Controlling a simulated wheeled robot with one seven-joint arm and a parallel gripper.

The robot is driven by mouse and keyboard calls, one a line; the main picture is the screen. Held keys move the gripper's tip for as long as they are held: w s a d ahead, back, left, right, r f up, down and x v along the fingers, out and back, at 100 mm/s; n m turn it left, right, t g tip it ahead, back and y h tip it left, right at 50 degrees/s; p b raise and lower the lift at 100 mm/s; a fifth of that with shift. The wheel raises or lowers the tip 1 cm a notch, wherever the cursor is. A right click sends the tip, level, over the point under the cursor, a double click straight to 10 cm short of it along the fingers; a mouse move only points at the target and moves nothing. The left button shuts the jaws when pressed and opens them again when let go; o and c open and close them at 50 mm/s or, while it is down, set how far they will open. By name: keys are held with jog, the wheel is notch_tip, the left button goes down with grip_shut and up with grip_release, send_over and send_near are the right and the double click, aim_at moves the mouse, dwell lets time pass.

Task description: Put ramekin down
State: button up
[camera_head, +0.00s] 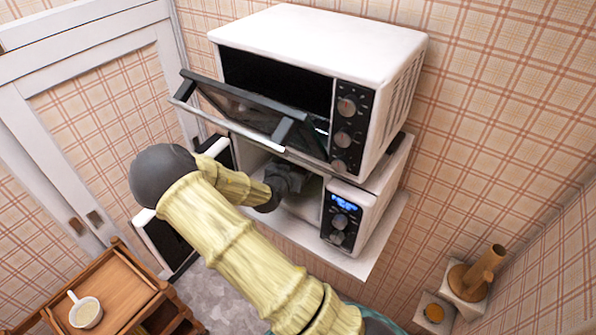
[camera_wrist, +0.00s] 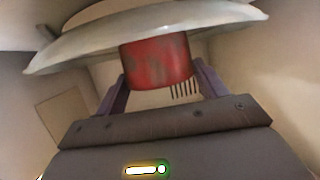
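A red ramekin (camera_wrist: 157,63) shows in the wrist view between the two fingers of my gripper (camera_wrist: 160,88), which appear closed on its sides. A pale round dish or plate (camera_wrist: 90,45) lies against the ramekin in that view; whether the two touch I cannot tell for sure. In the head view my gripper (camera_head: 288,178) reaches into the open lower microwave (camera_head: 366,200). The ramekin is hidden there by my arm and the upper oven.
A white oven (camera_head: 320,35) stands above the microwave, its glass door (camera_head: 245,108) tilted partly open over my arm. The microwave door (camera_head: 165,238) hangs open at left. A wooden cart (camera_head: 120,285) holds a white cup (camera_head: 85,311). A wooden piece (camera_head: 478,275) stands at lower right.

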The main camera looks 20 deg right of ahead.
jog(key=c, duration=0.4)
jog(key=shift+w, duration=0.1)
jog(key=shift+c, duration=0.2)
jog(key=shift+a+r+b, duration=0.1)
jog(key=shift+r+b, duration=0.5)
jog(key=shift+r, duration=0.2)
jog(key=shift+s+a+r+b, duration=0.15)
jog(key=shift+a+r+b, duration=0.1)
jog(key=shift+r, duration=0.2)
jog(key=shift+s+a+r+b, duration=0.15)
jog(key=shift+r+b, duration=0.1)
jog(key=shift+r, duration=0.15)
jog(key=s+a+b, duration=0.2)
jog(key=s+a, duration=1)
jog(key=shift+d+r, duration=0.1)
jog(key=shift+s, duration=0.15)
